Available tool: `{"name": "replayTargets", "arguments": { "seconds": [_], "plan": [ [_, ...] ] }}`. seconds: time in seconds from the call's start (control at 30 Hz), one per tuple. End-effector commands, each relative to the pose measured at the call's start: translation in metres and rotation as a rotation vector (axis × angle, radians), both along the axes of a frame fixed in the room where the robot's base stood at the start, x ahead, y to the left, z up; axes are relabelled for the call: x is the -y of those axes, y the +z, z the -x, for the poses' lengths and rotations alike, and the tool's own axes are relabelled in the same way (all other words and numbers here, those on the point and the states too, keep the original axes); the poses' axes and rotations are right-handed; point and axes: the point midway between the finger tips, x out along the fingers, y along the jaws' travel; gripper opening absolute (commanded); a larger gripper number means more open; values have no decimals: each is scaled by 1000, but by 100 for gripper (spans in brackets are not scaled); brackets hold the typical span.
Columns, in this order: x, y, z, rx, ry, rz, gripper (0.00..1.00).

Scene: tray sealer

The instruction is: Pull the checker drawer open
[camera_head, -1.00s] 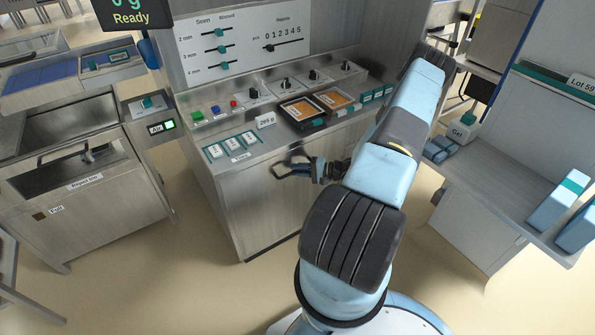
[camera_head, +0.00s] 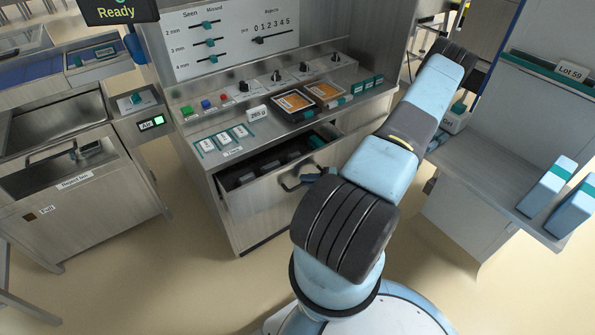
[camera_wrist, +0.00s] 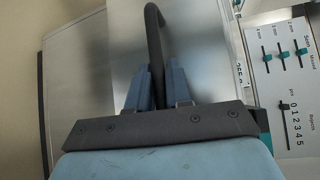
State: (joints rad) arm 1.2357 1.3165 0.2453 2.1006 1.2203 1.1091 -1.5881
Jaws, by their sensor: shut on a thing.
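The checker drawer (camera_head: 265,200) is pulled out from the steel cabinet below the control panel in the head view. Dark blocks (camera_head: 265,165) lie inside it. My gripper (camera_head: 312,178) is at the drawer front and is shut on its dark bar handle (camera_head: 287,184). My arm hides part of the gripper and the drawer's right side. In the wrist view the blue fingers (camera_wrist: 160,85) close around the handle (camera_wrist: 152,22), which curves up from between them.
On the counter above are two trays of orange food (camera_head: 293,102), a weight sign (camera_head: 258,113) and several white cards (camera_head: 222,138). A sink unit with a reject bin (camera_head: 75,180) stands left. A shelf with blue-white boxes (camera_head: 548,187) stands right. Floor in front is clear.

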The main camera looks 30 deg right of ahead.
Motion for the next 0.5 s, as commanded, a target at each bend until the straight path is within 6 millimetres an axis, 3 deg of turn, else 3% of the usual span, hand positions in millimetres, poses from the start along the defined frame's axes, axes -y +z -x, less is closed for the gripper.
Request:
{"name": "replayTargets", "arguments": {
  "seconds": [0.2, 0.5],
  "plan": [
    [1, -2, 50, -8, -1, 0, 0],
    [2, -3, 88, -8, 1, 1, 0]
  ]
}}
